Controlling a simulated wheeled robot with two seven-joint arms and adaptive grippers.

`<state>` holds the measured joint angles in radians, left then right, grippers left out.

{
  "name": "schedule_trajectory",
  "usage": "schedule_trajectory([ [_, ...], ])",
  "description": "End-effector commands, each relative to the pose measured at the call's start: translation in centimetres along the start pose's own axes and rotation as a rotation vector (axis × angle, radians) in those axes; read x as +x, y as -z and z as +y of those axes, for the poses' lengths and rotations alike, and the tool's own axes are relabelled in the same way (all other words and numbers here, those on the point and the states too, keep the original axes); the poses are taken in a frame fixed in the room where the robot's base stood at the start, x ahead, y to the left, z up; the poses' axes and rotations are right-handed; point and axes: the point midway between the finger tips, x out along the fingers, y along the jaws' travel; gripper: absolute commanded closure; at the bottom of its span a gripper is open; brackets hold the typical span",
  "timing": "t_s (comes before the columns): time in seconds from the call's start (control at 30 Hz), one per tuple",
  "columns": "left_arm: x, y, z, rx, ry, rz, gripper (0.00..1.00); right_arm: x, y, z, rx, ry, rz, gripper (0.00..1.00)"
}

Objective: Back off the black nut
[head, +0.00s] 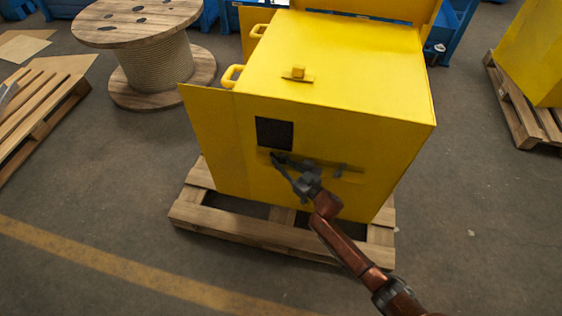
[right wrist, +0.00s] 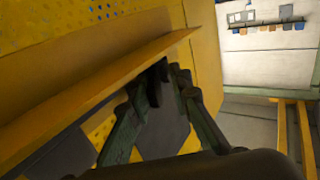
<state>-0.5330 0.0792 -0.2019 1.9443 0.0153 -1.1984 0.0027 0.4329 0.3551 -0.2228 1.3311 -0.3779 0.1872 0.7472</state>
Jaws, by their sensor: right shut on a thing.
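The yellow housing (head: 350,75) stands on a wooden pallet, with a dark square (head: 275,134) on its near face. Below the square a narrow ledge (head: 350,168) runs along that face; it also shows in the right wrist view (right wrist: 100,80). My right gripper (head: 276,160) reaches the left part of this ledge, its fingers close to the face. In the right wrist view its fingers (right wrist: 168,78) converge under the ledge's edge, shut on a small dark thing, which I take to be the black nut; its shape is mostly hidden. My left gripper is out of view.
The pallet (head: 250,230) juts out below the housing. A wooden cable spool (head: 155,65) stands at the back left, and a pallet with planks (head: 40,110) lies at the left. Another pallet (head: 520,110) is at the right. The floor in front is clear.

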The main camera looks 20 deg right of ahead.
Motion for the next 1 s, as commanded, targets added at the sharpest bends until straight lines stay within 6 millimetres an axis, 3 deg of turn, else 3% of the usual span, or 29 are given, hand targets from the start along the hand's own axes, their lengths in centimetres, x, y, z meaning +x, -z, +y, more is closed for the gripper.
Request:
schedule_trajectory([
  [0.2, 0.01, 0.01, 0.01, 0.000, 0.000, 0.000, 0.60, 0.06, -0.09, -0.35, 0.002, 0.004, 0.001, 1.00],
  [0.23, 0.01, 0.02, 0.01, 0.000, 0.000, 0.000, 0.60, 0.06, -0.08, -0.34, 0.002, 0.004, 0.001, 0.79],
  [0.37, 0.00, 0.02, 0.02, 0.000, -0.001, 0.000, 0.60, 0.04, -0.07, -0.27, 0.001, 0.003, 0.000, 0.71],
  [1.0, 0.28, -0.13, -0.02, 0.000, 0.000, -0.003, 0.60, 0.09, -0.14, -0.26, 0.003, -0.014, 0.002, 0.71],
])
